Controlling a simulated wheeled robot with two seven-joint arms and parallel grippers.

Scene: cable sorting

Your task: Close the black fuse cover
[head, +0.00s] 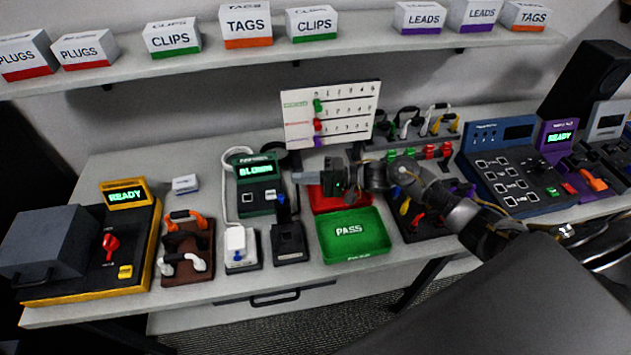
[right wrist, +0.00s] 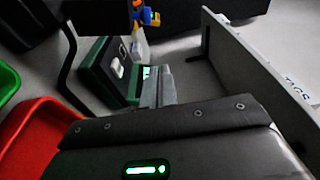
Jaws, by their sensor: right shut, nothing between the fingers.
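A black unit (head: 289,243) sits at the front of the table, left of the green PASS tray; I cannot tell for sure whether it carries the black fuse cover or how its lid stands. Behind it is a dark green tester (head: 258,182) whose screen reads BLOWN. The tester also shows in the right wrist view (right wrist: 95,70). My right gripper (head: 296,178) points left beside the tester, above the table near the red tray, shut and empty. Its shut fingers show in the right wrist view (right wrist: 157,85), overlapping the tester's edge. My left gripper is not in view.
A white unit (head: 240,246) with a blue part stands left of the black unit. The green PASS tray (head: 354,233) and red tray (head: 325,203) lie to the right. A number board (head: 330,112) stands behind the gripper. A brown cable rack (head: 186,250) is farther left.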

